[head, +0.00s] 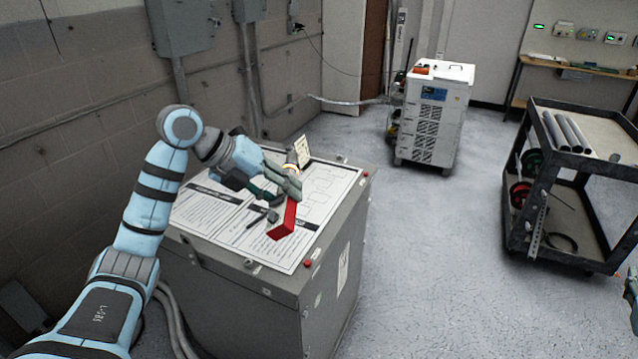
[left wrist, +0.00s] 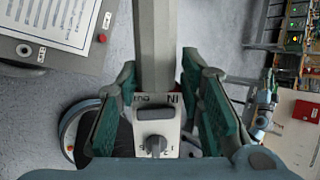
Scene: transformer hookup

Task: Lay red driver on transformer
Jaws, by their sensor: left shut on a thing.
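The red driver (head: 284,221) shows as a red block below the fingers of my left gripper (head: 287,186), over the front right part of the transformer (head: 330,250). My left gripper is shut on it. In the left wrist view the held driver (left wrist: 156,112) sits between the two green finger pads, with a grey shaft and a pale face with a dark knob. It looks tilted in the head view. I cannot tell whether it touches the transformer's top. Only a sliver of my right gripper (head: 632,290) shows at the right edge.
A white cabinet (head: 432,118) stands behind, and a black cart (head: 545,180) with grey tubes stands at right. The floor between them is clear.

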